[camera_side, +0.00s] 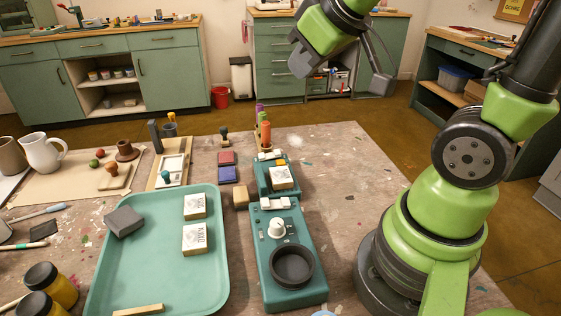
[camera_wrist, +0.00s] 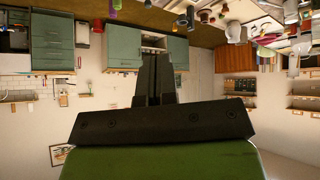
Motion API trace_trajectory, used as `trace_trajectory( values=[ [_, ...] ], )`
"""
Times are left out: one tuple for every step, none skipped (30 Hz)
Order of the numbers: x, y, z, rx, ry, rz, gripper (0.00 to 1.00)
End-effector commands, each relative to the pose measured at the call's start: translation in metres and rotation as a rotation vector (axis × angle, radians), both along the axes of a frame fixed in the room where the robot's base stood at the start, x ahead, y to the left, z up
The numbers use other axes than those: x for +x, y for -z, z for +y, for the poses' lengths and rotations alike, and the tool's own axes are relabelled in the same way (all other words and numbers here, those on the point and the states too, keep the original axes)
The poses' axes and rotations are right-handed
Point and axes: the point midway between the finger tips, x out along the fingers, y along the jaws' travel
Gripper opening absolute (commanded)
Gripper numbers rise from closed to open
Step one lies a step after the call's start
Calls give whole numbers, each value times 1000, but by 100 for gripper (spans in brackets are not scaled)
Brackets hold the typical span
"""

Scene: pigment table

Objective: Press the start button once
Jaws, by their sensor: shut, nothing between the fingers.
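My gripper (camera_wrist: 155,62) shows in the wrist view as two dark fingers side by side, shut and empty. In the side view my arm's end is high above the back of the table, well away from the devices; the fingertips are not clear there. A teal device (camera_side: 312,262) with a white knob (camera_side: 277,228), a dark round cup (camera_side: 292,266) and small white pieces on its back edge stands mid-table. Behind it is a smaller teal device (camera_side: 264,186) with a small yellow-orange part (camera_side: 281,162) and a white labelled block (camera_side: 282,178). I cannot tell which part is the start button.
A teal tray (camera_side: 150,285) with labelled blocks and a grey block lies left of the devices. Upright coloured sticks (camera_side: 265,133) stand behind them. Red and blue pads (camera_side: 227,174) and a wooden block (camera_side: 241,199) are close by. The table's right side is mostly clear.

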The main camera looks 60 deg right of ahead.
Motion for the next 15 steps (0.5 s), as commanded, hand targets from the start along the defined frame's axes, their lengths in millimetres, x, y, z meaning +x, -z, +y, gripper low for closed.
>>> trace_trajectory(
  values=[
    [12,10,-11,-56,-31,14,0],
    [19,15,-16,-89,-55,15,0],
    [28,22,-24,-133,-91,17,0],
    [35,27,-29,-164,-118,16,0],
    [41,33,-34,-194,-146,18,0],
    [48,42,-40,-230,-186,19,0],
    [54,49,-44,-256,-216,20,0],
    [59,55,-49,-280,-248,19,0],
    [65,65,-54,-309,-290,18,0],
    [69,72,-57,-329,-322,16,0],
    [73,79,-60,-345,-352,15,0],
    [77,88,-63,-368,-393,9,0],
    [80,95,-65,-380,-420,6,0],
    [82,102,-67,-391,-448,1,0],
    [84,110,-68,-404,-481,-5,0]
  ],
)
